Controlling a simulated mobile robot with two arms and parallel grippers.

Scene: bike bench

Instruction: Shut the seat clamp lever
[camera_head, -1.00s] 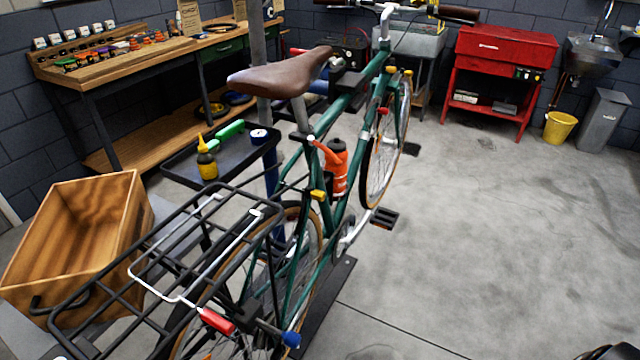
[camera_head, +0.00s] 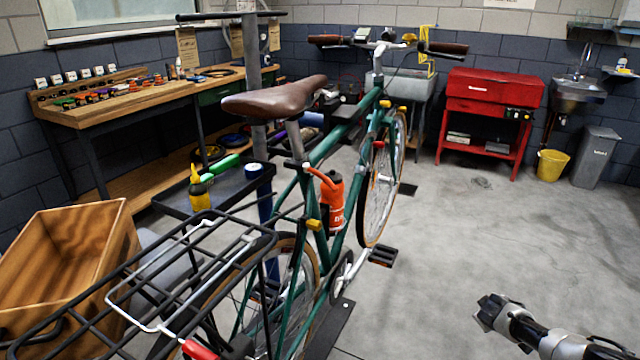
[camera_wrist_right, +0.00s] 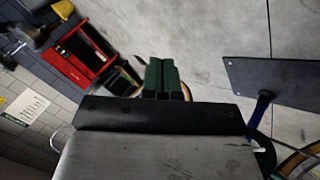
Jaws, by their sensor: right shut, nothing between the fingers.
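The green bike's brown saddle (camera_head: 275,98) sits on its seat post (camera_head: 296,143). The orange seat clamp lever (camera_head: 317,173) sticks out to the right from the clamp at the top of the seat tube, slanting down in front of the orange bottle (camera_head: 332,203). It stands away from the clamp. My right gripper (camera_head: 488,311) is low at the right of the head view, well apart from the bike. In the wrist view its green fingers (camera_wrist_right: 160,79) are together with nothing between them. My left gripper is out of view.
A black rear rack (camera_head: 190,265) and a wooden crate (camera_head: 70,255) are at the lower left. A dark tray (camera_head: 225,185) with a yellow bottle stands behind the bike.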

